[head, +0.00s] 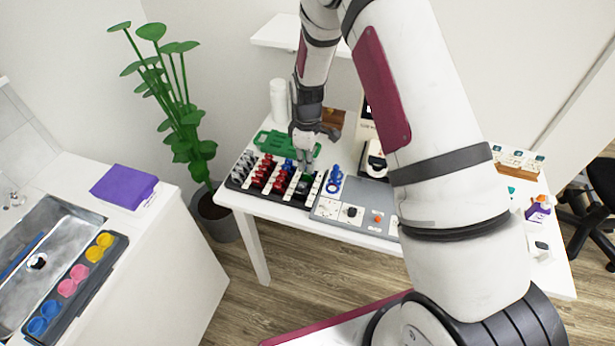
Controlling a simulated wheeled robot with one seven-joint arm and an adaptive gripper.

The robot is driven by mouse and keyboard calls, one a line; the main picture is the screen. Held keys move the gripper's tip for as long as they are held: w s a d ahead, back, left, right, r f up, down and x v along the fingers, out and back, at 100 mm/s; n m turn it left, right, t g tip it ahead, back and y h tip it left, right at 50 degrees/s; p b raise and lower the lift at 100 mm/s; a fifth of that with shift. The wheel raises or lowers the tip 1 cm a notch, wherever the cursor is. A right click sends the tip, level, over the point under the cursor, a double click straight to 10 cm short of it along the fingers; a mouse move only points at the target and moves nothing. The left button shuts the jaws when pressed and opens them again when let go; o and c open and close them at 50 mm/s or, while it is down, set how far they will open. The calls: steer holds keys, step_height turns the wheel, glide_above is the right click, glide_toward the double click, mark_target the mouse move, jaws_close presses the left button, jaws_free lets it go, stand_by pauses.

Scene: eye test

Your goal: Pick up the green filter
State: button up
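My gripper (306,168) points down over the right part of a dark rack (240,183) on the white table. It is small in the head view, and I cannot tell whether its fingers are open, shut or holding something. I cannot pick out a green filter with certainty. A flat green object (270,141) lies on the table just behind the rack, partly hidden by my gripper; it looks more like a tray or case. A tiny teal-green piece (511,190) lies at the table's right side.
The rack holds rows of red, blue and dark pieces. Blue rings (334,184) and a grey control panel (352,212) stand right of it. A dark tray (62,308) with blue, pink and yellow rings lies on the left counter. My arm hides the table's middle right.

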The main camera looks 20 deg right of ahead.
mark_target(307, 177)
steer(key=shift+f+p, duration=0.4)
steer(key=shift+f, duration=1.8)
jaws_close()
